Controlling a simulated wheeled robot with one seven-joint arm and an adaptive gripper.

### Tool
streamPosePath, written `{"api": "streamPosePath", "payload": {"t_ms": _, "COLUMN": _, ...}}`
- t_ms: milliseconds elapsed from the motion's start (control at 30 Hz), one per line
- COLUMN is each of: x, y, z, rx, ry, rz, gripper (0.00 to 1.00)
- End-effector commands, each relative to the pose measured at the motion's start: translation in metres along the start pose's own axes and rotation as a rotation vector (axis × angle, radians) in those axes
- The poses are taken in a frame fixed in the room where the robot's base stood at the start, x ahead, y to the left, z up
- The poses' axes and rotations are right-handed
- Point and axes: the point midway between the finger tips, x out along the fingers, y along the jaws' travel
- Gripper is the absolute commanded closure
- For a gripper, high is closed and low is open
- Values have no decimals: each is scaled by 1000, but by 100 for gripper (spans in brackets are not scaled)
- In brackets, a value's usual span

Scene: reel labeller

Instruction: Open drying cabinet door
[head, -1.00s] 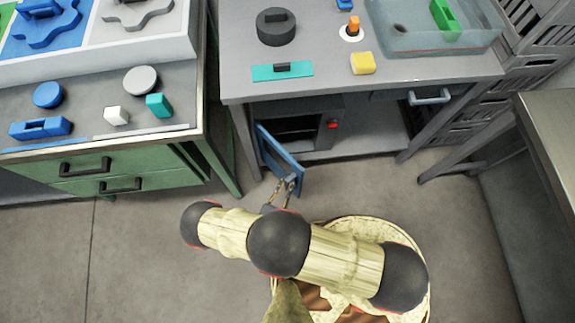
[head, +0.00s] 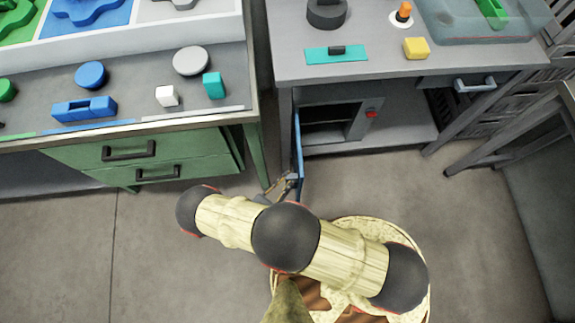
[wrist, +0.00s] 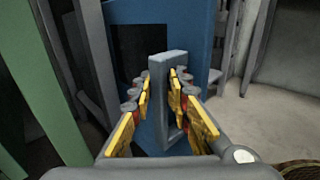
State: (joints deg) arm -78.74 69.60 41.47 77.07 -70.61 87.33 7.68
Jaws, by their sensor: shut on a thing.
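The drying cabinet (head: 356,122) is a grey box with a dark inside and a red button, under the right-hand table. Its blue door (head: 299,150) stands wide open on the left side of the cabinet, seen nearly edge-on in the head view. In the wrist view the blue door (wrist: 200,60) faces me, with a dark window and a grey upright handle (wrist: 168,90). My gripper (wrist: 162,98) has its yellow fingers on both sides of the handle and is shut on it. In the head view my gripper (head: 289,182) is at the door's outer edge, partly hidden by my arm.
A green drawer cabinet (head: 200,153) stands close to the left of the door. The grey table (head: 400,62) above holds a yellow block (head: 416,48), a teal plate (head: 322,56) and other parts.

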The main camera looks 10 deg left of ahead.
Motion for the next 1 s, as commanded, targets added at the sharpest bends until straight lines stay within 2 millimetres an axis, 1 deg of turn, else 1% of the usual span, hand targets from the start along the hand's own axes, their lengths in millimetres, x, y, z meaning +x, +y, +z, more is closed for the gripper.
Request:
{"api": "streamPosePath", "payload": {"t_ms": 467, "x": -1, "y": -2, "z": -1, "rx": -2, "ry": 2, "rz": -17, "gripper": 100}}
{"api": "streamPosePath", "payload": {"t_ms": 500, "x": -1, "y": -2, "z": -1, "rx": -2, "ry": 2, "rz": -17, "gripper": 83}}
{"api": "streamPosePath", "payload": {"t_ms": 800, "x": 0, "y": 0, "z": -1, "rx": -1, "ry": 1, "rz": -16, "gripper": 66}}
{"api": "streamPosePath", "payload": {"t_ms": 1000, "x": 0, "y": 0, "z": 0, "rx": -1, "ry": 1, "rz": -15, "gripper": 65}}
